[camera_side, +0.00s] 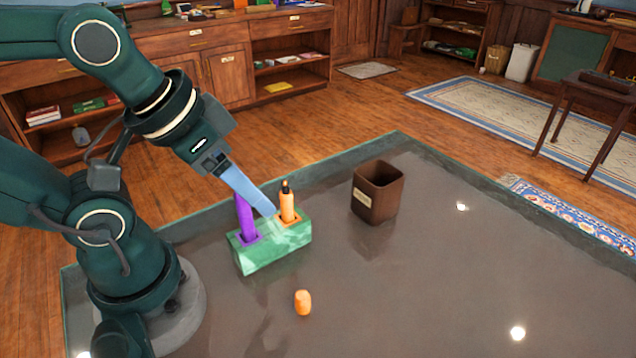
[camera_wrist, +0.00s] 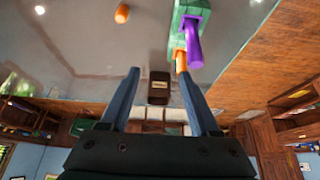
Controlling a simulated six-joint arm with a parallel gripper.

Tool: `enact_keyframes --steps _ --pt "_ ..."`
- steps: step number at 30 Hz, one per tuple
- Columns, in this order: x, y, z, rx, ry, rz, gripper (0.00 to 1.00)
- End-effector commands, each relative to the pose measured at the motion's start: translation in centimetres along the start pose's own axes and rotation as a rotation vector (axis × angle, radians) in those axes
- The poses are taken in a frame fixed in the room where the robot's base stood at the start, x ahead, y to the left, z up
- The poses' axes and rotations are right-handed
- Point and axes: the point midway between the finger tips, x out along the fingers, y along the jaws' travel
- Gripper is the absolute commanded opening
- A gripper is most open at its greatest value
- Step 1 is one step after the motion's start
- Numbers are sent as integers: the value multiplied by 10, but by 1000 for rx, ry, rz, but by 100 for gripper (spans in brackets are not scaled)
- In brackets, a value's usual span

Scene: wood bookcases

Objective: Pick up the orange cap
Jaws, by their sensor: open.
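The orange cap (camera_side: 303,302) stands alone on the dark grey tabletop, in front of the green holder. It also shows at the top of the wrist view (camera_wrist: 122,13). My gripper (camera_side: 269,209) is open, its fingers reaching down beside the orange marker (camera_side: 287,206), which stands in the holder with its dark tip up. In the wrist view nothing is held between the fingers (camera_wrist: 158,72), and the cap is well away from them. In the side view the fingers overlap, and I cannot tell whether they touch the marker.
The green holder (camera_side: 272,250) also holds an upright purple marker (camera_side: 245,217). A brown open bin (camera_side: 378,192) stands behind and right of the holder. The tabletop (camera_side: 440,290) is clear right of the cap. A raised rim (camera_side: 340,172) runs along the table's back edge.

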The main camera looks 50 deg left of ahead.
Motion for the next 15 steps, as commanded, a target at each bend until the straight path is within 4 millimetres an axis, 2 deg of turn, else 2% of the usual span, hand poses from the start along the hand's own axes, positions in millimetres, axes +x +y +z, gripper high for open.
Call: enact_keyframes --steps 7,11,15 --pt "0 0 -2 -59 8 0 63" --pt "0 1 -13 -191 22 6 63" --pt "11 10 -22 -320 -36 20 63"
